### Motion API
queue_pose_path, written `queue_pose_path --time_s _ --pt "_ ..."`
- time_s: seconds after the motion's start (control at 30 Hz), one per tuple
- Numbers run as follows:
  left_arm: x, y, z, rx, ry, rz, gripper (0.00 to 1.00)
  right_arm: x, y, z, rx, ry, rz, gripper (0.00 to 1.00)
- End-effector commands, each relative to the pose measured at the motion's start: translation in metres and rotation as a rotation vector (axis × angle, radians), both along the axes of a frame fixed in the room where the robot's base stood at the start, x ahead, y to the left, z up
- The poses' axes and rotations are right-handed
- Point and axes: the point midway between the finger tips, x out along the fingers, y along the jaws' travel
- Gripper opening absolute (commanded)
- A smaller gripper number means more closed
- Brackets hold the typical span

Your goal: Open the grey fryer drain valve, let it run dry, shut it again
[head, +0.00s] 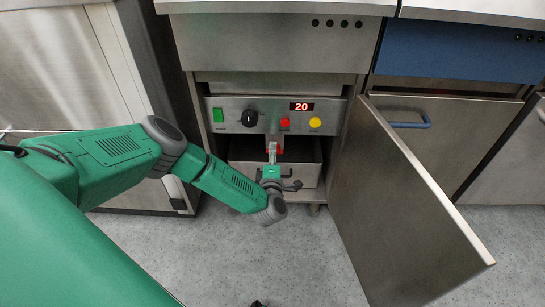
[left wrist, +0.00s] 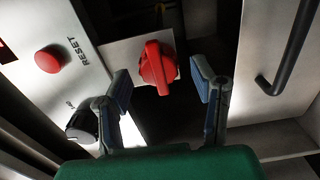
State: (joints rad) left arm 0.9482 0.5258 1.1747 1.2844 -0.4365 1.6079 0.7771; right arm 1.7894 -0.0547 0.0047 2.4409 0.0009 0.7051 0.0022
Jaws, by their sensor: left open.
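The grey fryer (head: 270,45) stands with its cabinet open. Its red drain valve handle (head: 274,147) shows just below the control panel; in the left wrist view the red handle (left wrist: 157,66) is on a pale plate. My left gripper (head: 272,171) is open in front of the handle. In the left wrist view its fingertips (left wrist: 160,84) are on either side of the handle with gaps, apart from it. A metal pan (head: 304,160) is under the valve, partly hidden by my gripper. No liquid shows.
The control panel has a green switch (head: 218,115), black knob (head: 249,118), display reading 20 (head: 301,106), red button (head: 285,123) and yellow button (head: 315,123). The open door (head: 400,205) bounds the right side. A blue-fronted unit (head: 455,50) is beside it. The floor (head: 300,260) in front is clear.

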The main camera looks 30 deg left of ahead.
Motion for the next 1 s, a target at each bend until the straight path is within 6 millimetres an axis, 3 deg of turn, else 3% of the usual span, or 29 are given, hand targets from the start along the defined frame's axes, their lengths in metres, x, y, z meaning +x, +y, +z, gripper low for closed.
queue_pose_path --time_s 0.4,0.53,0.57,1.0 --pt "0.0076 0.0082 -0.0018 -0.005 0.000 0.001 0.52 0.0000 0.0001 -0.0032 0.000 0.000 0.000 0.40" --pt "0.0074 0.0071 -0.0016 -0.003 0.002 0.001 0.06 -0.0001 0.0002 -0.0032 0.000 0.000 0.000 0.40" --pt "0.0073 0.0068 -0.0016 -0.004 0.002 0.000 0.03 0.0001 0.0001 -0.0032 0.000 0.000 0.000 0.40" --pt "0.0067 0.0009 -0.0027 0.046 0.040 -0.012 0.03 0.0000 0.0000 0.0011 0.000 0.000 0.000 0.40"
